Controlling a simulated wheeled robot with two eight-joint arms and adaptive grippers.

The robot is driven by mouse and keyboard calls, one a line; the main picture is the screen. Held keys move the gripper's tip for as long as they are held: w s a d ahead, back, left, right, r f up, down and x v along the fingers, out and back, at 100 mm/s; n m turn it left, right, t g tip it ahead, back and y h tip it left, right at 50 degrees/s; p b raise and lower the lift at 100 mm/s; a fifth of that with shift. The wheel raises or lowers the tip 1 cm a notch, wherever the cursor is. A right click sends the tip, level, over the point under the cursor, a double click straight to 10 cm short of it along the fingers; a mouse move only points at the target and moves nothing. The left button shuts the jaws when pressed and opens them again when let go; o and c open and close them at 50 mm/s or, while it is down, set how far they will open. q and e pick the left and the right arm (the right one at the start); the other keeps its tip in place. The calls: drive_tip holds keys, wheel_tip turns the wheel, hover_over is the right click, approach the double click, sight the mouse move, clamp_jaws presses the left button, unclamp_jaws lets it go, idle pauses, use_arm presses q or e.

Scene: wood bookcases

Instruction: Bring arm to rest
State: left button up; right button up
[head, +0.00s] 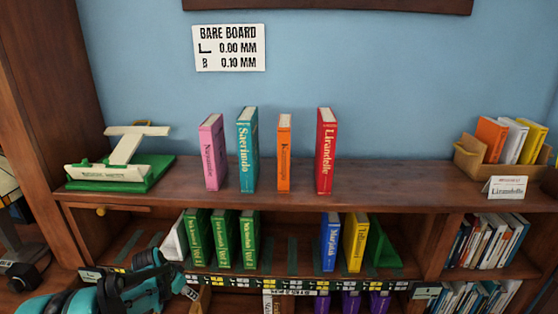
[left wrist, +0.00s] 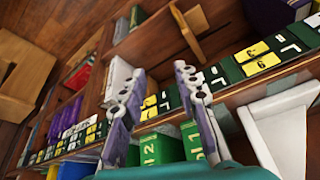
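My left arm comes in at the bottom left of the head view. Its gripper (head: 180,286) is low, in front of the lower shelf edge and below the white bookend. In the left wrist view the two fingers of the left gripper (left wrist: 160,78) stand apart with nothing between them. Green books (left wrist: 155,149) show just past the fingers there, with a gap that I cannot judge. My right gripper is in neither view.
Pink (head: 212,152), teal (head: 247,150), orange (head: 284,152) and red (head: 325,150) books stand on the top board. Below stand green books (head: 222,238), a blue book (head: 330,241), a yellow book (head: 354,241) and bookends (head: 174,238). A wooden crate (head: 470,158) is at right.

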use_arm(q)
drive_tip(key=s+d+r+n+t+y, duration=0.1)
drive_tip(key=s+d+r+n, duration=0.2)
drive_tip(key=s+d+r, duration=0.7)
drive_tip(key=s+d+r+n+t, duration=0.1)
drive_tip(key=s, duration=0.7)
drive_tip(key=s+d+r+n+t, duration=0.1)
drive_tip(key=s+r, duration=0.1)
drive_tip(key=s, duration=0.6)
drive_tip(key=shift+d+y, duration=0.3)
drive_tip(key=shift+d, duration=0.1)
